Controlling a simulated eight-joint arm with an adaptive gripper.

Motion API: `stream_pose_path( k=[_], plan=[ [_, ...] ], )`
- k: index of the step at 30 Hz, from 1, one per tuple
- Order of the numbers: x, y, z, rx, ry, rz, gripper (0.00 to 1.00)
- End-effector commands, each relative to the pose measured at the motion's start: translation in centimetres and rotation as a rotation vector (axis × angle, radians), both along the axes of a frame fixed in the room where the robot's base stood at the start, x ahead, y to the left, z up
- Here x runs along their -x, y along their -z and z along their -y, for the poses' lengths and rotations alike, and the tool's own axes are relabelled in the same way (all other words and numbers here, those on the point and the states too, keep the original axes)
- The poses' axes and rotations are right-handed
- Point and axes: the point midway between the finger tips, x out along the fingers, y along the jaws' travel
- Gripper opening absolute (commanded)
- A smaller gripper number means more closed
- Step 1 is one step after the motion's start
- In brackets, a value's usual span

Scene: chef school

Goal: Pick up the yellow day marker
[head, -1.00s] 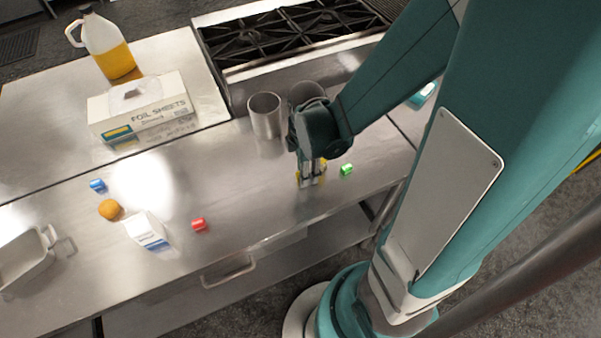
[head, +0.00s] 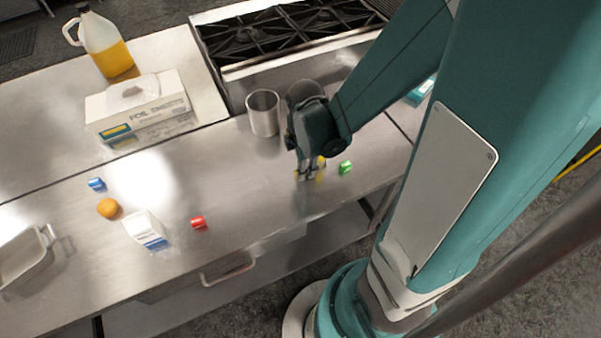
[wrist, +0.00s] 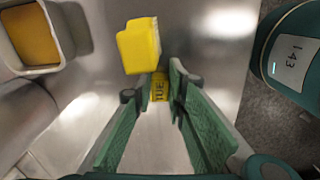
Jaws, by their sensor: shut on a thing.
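My gripper (wrist: 160,88) is shut on the yellow day marker (wrist: 159,86), which bears the letters TUE and shows between the green finger pads in the wrist view. In the head view my gripper (head: 311,171) is low over the steel counter, and its fingers hide most of the marker. A larger plain yellow block (wrist: 139,46) shows just past the fingertips in the wrist view. I cannot tell whether the marker still touches the counter.
A green block (head: 345,167) lies close right of my gripper. A metal pot (head: 263,114) stands behind it. A red block (head: 198,222), a carton (head: 146,229), an orange (head: 108,208) and a blue block (head: 97,184) lie left. The counter between is clear.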

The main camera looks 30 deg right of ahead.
Motion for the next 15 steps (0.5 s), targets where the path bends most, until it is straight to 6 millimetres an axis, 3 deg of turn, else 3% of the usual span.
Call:
stream_pose_path(
  k=[15],
  plan=[
    [0.01,-0.70,0.00,0.000,0.000,0.000,0.07]
  ],
)
